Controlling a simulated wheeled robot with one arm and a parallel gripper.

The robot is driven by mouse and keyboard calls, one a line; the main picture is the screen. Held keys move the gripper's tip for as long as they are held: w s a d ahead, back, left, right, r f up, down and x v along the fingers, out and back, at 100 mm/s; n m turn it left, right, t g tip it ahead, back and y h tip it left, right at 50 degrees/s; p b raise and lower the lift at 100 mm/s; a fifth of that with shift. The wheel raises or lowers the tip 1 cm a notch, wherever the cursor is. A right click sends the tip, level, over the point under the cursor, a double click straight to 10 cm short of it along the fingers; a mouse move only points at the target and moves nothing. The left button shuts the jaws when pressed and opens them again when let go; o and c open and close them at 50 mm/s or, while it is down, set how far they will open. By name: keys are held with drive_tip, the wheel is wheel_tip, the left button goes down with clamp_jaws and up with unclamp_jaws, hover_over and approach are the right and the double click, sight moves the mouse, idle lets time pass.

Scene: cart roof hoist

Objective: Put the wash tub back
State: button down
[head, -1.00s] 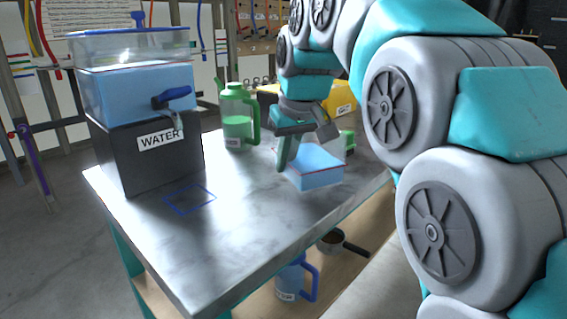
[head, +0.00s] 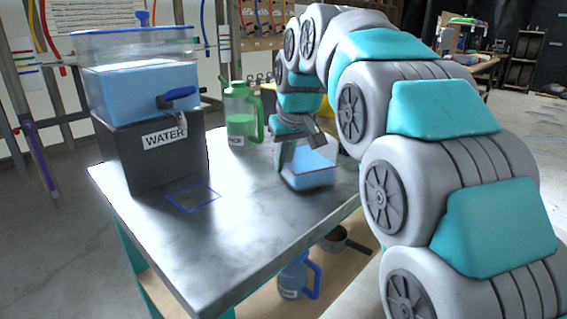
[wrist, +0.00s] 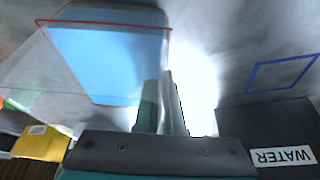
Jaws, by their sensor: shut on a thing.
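The wash tub (head: 308,172) is a clear, open box with blue water and a red line around it. It is at the far right part of the metal table (head: 240,215) in the head view and fills the upper left of the wrist view (wrist: 110,60). My gripper (head: 281,165) points down at the tub's left side and is shut on its wall. The fingers also show in the wrist view (wrist: 165,85). I cannot tell whether the tub's bottom touches the table.
A blue square outline (head: 194,197) marks the table below the tap of the water dispenser (head: 140,95), which stands on a black WATER box (head: 150,155). A green jug (head: 241,115) stands behind. A blue jug (head: 292,277) and a pan (head: 335,239) are on the lower shelf.

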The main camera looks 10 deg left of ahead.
drive_tip(key=shift+f, duration=0.25)
drive_tip(key=shift+f, duration=0.1)
drive_tip(key=c, duration=1)
unclamp_jaws()
drive_tip(key=v, duration=1.2)
